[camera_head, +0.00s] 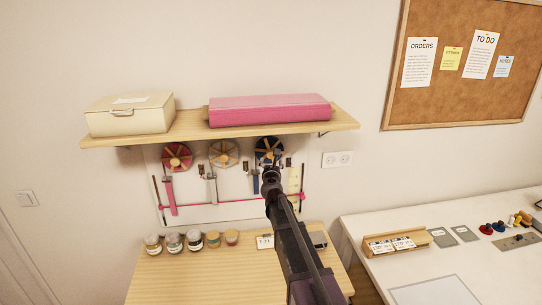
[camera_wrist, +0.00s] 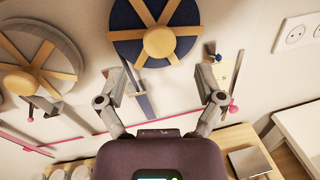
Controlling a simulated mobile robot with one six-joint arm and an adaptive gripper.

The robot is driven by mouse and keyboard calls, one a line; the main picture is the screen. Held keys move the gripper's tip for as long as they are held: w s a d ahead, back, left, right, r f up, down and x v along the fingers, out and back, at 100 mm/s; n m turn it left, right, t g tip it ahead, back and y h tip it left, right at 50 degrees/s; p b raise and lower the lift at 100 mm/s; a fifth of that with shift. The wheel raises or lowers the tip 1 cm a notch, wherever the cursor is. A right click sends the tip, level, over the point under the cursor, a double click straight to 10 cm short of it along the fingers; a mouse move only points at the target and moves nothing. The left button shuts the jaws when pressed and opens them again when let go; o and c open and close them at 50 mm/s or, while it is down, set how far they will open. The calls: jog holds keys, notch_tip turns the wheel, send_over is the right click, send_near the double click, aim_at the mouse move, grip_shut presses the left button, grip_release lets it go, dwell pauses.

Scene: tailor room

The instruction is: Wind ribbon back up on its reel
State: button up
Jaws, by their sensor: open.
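Three reels with wooden spokes hang in a row on the wall under a shelf: a red reel (camera_head: 177,157), a grey-beige reel (camera_head: 223,154) and a blue reel (camera_head: 263,148). A ribbon hangs below each; the red ribbon (camera_head: 170,195) reaches lowest, past a pink line. My gripper (camera_head: 271,176) is in front of the wall just below the blue reel. In the wrist view my gripper (camera_wrist: 164,82) is open and empty, its fingers spread below the blue reel's wooden hub (camera_wrist: 159,42). The blue ribbon (camera_wrist: 141,103) hangs behind the space between them. The grey reel (camera_wrist: 38,70) is at left.
The wooden shelf (camera_head: 190,127) above holds a cream box (camera_head: 130,118) and a pink box (camera_head: 270,111). Several jars (camera_head: 173,243) stand on the wooden table (camera_head: 195,275) below. A white table (camera_head: 440,265) is at right. A wall socket (camera_head: 337,159) is right of the reels.

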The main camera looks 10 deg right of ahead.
aim_at(271, 155)
jog(key=w, duration=0.4)
jog(key=w+d, duration=0.1)
jog(key=w, duration=0.1)
jog(key=shift+w, duration=0.2)
jog(key=c, duration=1.2)
